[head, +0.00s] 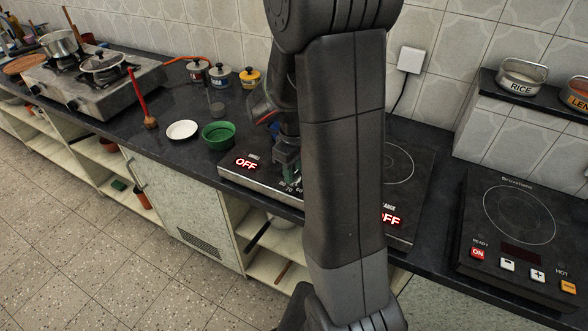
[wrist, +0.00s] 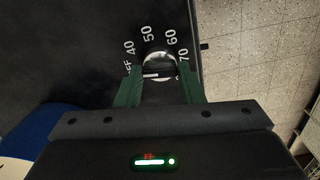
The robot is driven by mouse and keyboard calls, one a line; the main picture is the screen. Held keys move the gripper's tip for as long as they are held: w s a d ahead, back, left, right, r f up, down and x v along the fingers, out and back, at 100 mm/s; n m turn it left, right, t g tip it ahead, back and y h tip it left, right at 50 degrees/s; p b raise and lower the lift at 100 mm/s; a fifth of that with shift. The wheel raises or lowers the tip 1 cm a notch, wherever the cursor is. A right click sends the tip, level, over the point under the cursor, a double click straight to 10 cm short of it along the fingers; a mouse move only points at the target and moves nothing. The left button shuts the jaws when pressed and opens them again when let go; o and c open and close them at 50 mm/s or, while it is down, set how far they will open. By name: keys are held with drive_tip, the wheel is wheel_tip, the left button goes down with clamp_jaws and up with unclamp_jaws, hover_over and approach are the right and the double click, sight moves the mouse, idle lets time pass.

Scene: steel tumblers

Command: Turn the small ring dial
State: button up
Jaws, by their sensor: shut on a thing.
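The small ring dial (wrist: 160,64) is a pale round knob on the dark hob, ringed by the marks OFF, 40, 50, 60 and 70 in the wrist view. A white pointer line shows on its near side. My gripper (wrist: 160,88) has its green fingers on both sides of the dial and is shut on it. In the head view my gripper (head: 287,165) is at the front edge of the double hob (head: 232,172), where it hides the dial. A lit sign beside it (head: 246,162) reads OFF. My arm covers much of the hob's middle.
A second OFF sign (head: 391,219) shows right of my arm. A green bowl (head: 218,136) and a white saucer (head: 182,130) stand left of the hob. A separate cooker (head: 519,235) is at the right. The tiled wall is behind.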

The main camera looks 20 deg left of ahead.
sight(294, 173)
drive_tip(key=shift+n, duration=0.9)
drive_tip(key=shift+w, duration=0.1)
drive_tip(key=o, duration=1)
wheel_tip(294, 173, up, 14)
drive_tip(key=shift+f, duration=0.1)
wheel_tip(294, 173, down, 14)
drive_tip(key=shift+r, duration=0.1)
idle(0.5)
